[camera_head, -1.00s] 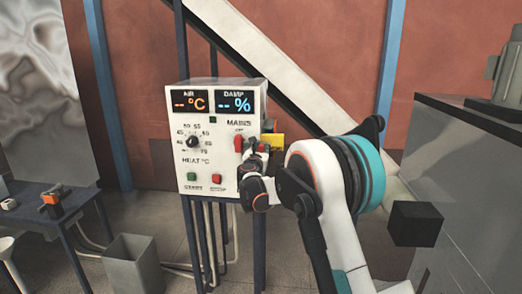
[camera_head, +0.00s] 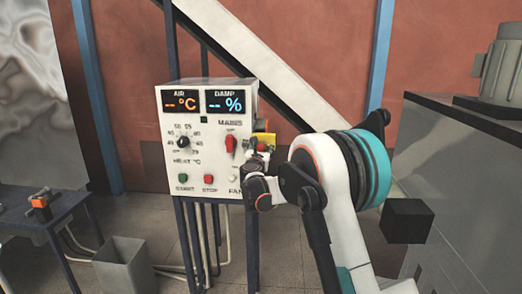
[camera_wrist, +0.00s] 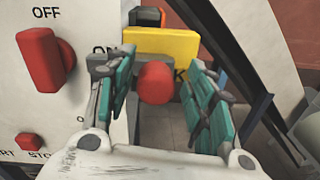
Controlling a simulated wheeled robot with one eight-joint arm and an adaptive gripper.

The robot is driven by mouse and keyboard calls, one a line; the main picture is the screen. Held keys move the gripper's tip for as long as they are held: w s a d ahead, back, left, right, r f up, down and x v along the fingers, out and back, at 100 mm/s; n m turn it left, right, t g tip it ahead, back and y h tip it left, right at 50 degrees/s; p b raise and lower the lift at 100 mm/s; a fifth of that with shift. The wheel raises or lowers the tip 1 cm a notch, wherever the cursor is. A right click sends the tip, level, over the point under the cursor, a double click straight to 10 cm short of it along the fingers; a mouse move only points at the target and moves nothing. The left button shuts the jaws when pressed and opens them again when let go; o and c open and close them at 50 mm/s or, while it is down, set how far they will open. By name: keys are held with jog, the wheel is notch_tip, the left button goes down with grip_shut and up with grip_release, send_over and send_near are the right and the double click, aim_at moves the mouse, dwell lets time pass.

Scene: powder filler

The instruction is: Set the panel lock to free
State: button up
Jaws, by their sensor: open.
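The control panel (camera_head: 207,150) is a white box on dark legs. A yellow block (camera_wrist: 160,47) with partly hidden lettering ending in "K" is at the panel's right side; it also shows in the head view (camera_head: 266,138). A red rounded knob (camera_wrist: 156,82) stands in front of the yellow block, apparently the lock. My gripper (camera_wrist: 160,95) is open, with its teal-padded fingers on either side of the red knob. I cannot tell whether either finger touches it. In the head view my gripper (camera_head: 259,160) is beside the panel's right edge.
The red mains switch (camera_wrist: 45,60) is left of my gripper, with "OFF" above it. A red stop button (camera_wrist: 30,141) is below it. A grey bin (camera_head: 124,265) and a dark table (camera_head: 45,222) are at left. A grey machine (camera_head: 465,180) stands at right.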

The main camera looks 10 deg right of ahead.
jog(key=shift+s, duration=0.1)
jog(key=v, duration=1.2)
jog(key=s+d+f+m+g+b, duration=0.2)
jog(key=s+d+m+g+b, duration=0.15)
jog(key=s+m, duration=0.6)
jog(key=s+d+f+m+g+b, duration=0.3)
jog(key=s+m, duration=0.4)
jog(key=s, duration=0.6)
jog(key=s+a+f+m+g+y+b, duration=0.1)
jog(key=s+f+m, duration=0.3)
jog(key=s, duration=0.4)
jog(key=s+a+f+m+g+y+b, duration=0.1)
jog(key=s+a+f+m+y+b, duration=0.1)
jog(key=s+f+m, duration=0.3)
jog(key=s+a+f+m+g+y+b, duration=0.1)
jog(key=s+a+f+m+y+b, duration=0.1)
jog(key=s, duration=1.1)
notch_tip(320, 180, down, 4)
jog(key=shift+a+r+m+y+b, duration=0.2)
jog(key=shift+m+y+b, duration=0.55)
jog(key=shift+m, duration=0.5)
